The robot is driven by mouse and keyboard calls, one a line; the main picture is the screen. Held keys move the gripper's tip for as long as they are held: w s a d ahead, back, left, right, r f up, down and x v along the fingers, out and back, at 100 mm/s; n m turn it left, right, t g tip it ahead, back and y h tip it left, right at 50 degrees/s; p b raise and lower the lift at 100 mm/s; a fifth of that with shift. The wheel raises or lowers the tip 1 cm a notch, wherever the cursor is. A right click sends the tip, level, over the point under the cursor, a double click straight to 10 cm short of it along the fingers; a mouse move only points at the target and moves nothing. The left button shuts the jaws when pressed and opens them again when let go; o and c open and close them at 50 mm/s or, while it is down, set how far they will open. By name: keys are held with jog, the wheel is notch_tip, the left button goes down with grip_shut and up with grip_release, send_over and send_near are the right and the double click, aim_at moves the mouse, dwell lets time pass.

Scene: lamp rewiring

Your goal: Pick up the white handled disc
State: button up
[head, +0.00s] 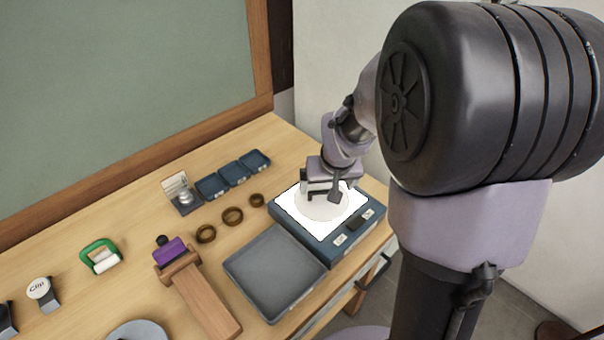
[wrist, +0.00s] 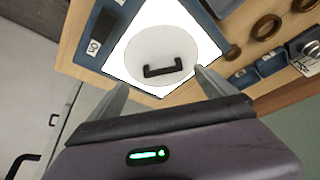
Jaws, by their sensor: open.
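The white handled disc (head: 322,207) lies flat on the bright white panel of a dark blue box at the right end of the bench. In the wrist view the disc (wrist: 150,48) shows its black handle (wrist: 163,69) standing on its top. My gripper (head: 322,197) is over the disc in the head view and partly covers it. In the wrist view my gripper (wrist: 160,78) is open, with a fingertip to each side of the handle. Nothing is between the fingers that they touch, as far as I can see.
The lit box (head: 340,245) has small labels on its front edge. A grey tray (head: 272,270) stands left of it. Several brown rings (head: 232,216), small blue trays (head: 233,173) and a wooden stand with a purple top (head: 205,300) are farther left.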

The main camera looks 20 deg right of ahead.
aim_at(322, 192)
jog(key=b+x, duration=0.1)
jog(key=x, duration=0.2)
jog(key=b+x, duration=0.1)
jog(key=x, duration=0.1)
jog(key=shift+w+f, duration=0.25)
jog(key=shift+w, duration=0.2)
jog(key=shift+r, duration=0.1)
jog(key=shift+a, duration=0.1)
jog(key=shift+c, duration=0.4)
jog(key=c, duration=1.7)
jog(key=shift+r+p, duration=1)
jog(key=shift+r, duration=1)
jog(key=shift+c, duration=0.2)
jog(key=s+d+r, duration=0.1)
jog(key=s, duration=1.5)
jog(key=shift+d, duration=0.25)
